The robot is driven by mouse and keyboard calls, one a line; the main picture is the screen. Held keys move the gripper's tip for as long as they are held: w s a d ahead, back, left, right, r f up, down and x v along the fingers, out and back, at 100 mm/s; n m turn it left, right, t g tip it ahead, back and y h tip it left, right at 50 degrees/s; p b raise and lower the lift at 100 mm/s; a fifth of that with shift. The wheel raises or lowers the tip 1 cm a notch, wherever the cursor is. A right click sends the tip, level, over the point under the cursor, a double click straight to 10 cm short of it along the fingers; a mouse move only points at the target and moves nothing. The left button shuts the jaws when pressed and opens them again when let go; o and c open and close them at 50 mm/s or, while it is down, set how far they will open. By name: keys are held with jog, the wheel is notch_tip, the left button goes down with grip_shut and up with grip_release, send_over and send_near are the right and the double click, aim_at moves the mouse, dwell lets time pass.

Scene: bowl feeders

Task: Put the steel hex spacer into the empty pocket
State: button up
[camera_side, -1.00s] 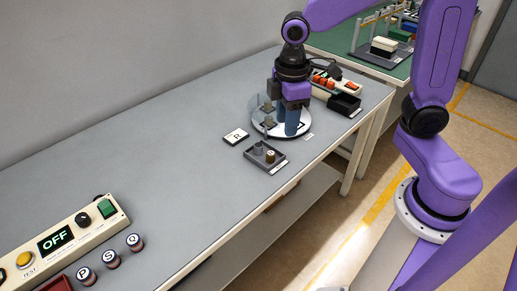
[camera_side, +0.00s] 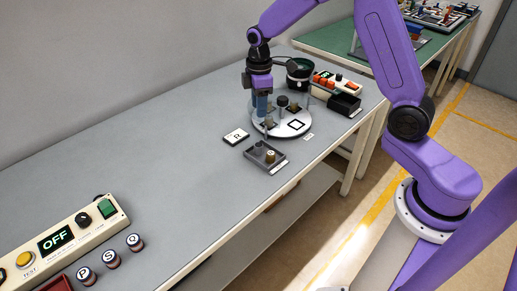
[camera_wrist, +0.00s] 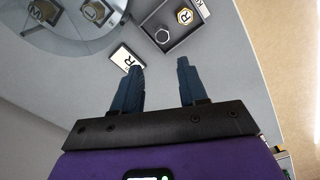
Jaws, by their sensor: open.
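In the side view the spacer (camera_side: 259,147) is small and partly hard to make out. My gripper (camera_wrist: 160,66) is open with nothing between its fingers. In the wrist view the tray lies just past the fingertips. In the side view my gripper (camera_side: 262,112) is upright at the left edge of a round white plate (camera_side: 282,133). The plate carries several square pockets; I cannot tell for sure which is empty.
A card marked R (camera_side: 236,136) lies left of the tray, and clear panels stand around the plate. A dark bowl (camera_side: 300,72), a box with orange buttons (camera_side: 325,82) and a black bin (camera_side: 344,103) stand behind. The bench's middle is clear.

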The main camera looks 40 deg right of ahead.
send_over(260, 144)
notch_tip(260, 144, down, 9)
jog(key=shift+w+r, duration=0.1)
jog(key=shift+s+f, duration=0.2)
jog(key=shift+f, duration=2.5)
grip_shut()
